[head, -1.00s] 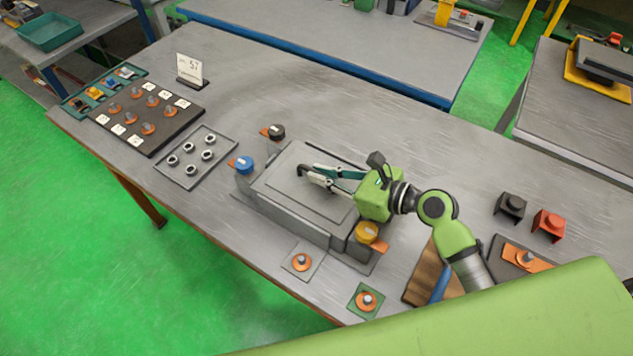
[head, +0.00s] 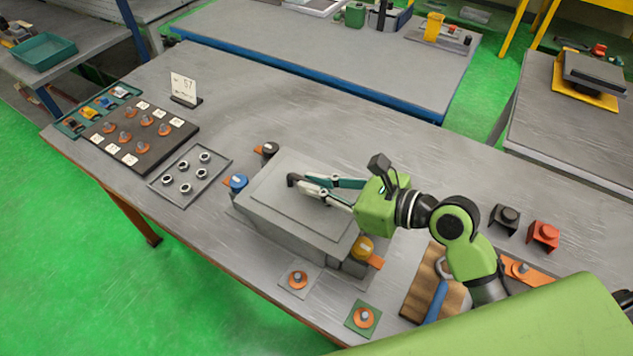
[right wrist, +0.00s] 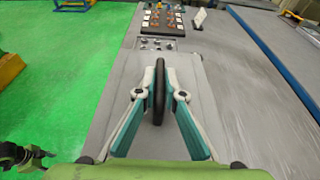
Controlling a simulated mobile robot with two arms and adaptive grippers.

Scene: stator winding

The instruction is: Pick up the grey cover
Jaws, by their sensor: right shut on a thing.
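The grey cover (head: 272,205) is a wide box-shaped lid with a raised flat top panel, and it sits slightly above the fixture in the middle of the table. Its dark upright handle (right wrist: 159,85) stands between my fingers in the right wrist view. My right gripper (head: 304,184) comes in from the right and is shut on this handle; its white and teal fingers also show in the right wrist view (right wrist: 160,97). The cover looks roughly level. It hides the inside of the fixture below.
A tray of rings (head: 205,180) and a dark parts board (head: 160,150) lie left. The table behind the cover is clear.

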